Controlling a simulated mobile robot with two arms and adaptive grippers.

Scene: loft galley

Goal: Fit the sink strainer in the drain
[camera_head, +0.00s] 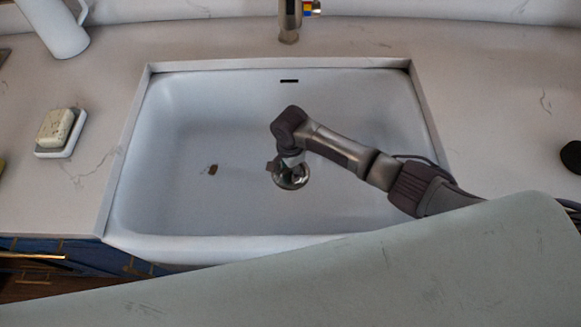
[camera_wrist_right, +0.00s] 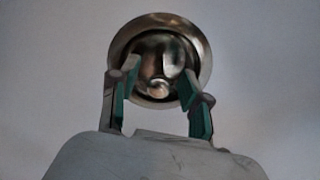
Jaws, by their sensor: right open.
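A round, shiny metal piece with a wide rim (camera_wrist_right: 204,60) lies at the drain in the sink floor. It also shows in the head view (camera_head: 297,183), partly covered by my gripper. A rounded knob-like part (camera_wrist_right: 158,88) shows near its middle, and this looks like the sink strainer. I cannot tell strainer from drain ring clearly, nor whether the strainer is seated. My right gripper (camera_wrist_right: 158,72) is open directly above it, with one green-padded finger on each side of the middle. In the head view the right gripper (camera_head: 283,168) points down into the sink. My left gripper is not in view.
The white sink (camera_head: 165,130) has high walls around my right arm. The tap (camera_head: 290,18) stands behind. A soap dish (camera_head: 68,147) and a white jug (camera_head: 55,25) are on the left counter.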

